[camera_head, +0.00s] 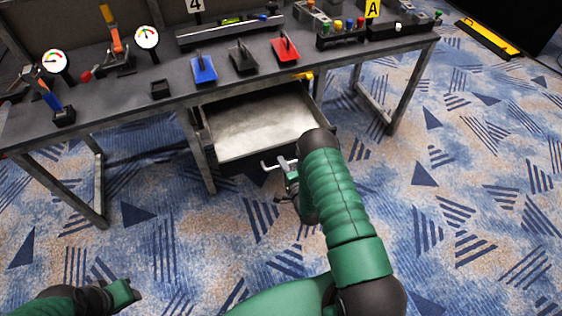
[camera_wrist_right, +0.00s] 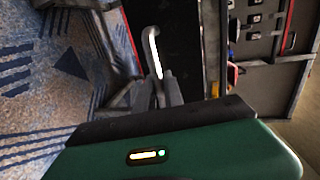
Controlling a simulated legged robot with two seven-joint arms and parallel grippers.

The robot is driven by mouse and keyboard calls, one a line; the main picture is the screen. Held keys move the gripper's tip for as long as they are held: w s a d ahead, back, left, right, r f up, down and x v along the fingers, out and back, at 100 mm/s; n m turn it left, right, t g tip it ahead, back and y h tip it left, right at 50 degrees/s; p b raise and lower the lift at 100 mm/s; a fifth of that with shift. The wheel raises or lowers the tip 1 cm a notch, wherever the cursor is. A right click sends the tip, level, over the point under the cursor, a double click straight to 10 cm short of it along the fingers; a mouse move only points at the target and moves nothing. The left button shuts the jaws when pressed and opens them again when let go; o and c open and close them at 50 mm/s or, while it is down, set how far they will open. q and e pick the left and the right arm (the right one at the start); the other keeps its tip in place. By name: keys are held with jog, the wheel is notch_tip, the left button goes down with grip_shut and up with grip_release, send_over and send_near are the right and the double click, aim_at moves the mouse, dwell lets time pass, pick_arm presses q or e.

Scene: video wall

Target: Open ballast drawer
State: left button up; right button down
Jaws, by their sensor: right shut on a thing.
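The ballast drawer (camera_head: 262,122) hangs under the table and is pulled well out, its pale, empty-looking inside showing. Its dark front faces me and is partly hidden behind my right arm. A silver bar handle (camera_head: 267,166) sits on that front, and it also shows in the right wrist view (camera_wrist_right: 152,48). My right gripper (camera_head: 284,171) is at the handle and shut on it; in the right wrist view its fingers (camera_wrist_right: 157,90) close around the bar's near end. My left gripper (camera_head: 122,292) is low at the left, away from the table, and its fingers are unclear.
The table (camera_head: 135,88) carries blue (camera_head: 203,69), black (camera_head: 242,57) and red (camera_head: 285,49) levers or pads, gauges (camera_head: 147,37) and a button box (camera_head: 342,34). Table legs (camera_head: 200,155) stand left and right of the drawer. The patterned carpet (camera_head: 450,220) is clear at right.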

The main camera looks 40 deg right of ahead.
jog(key=shift+s+d+f, duration=0.1)
jog(key=shift+d, duration=0.05)
jog(key=c, duration=1.8)
grip_release()
jog(key=o, duration=0.3)
jog(key=shift+o, duration=0.2)
jog(key=shift+s, duration=0.3)
jog(key=p+v, duration=0.3)
jog(key=v, duration=1.3)
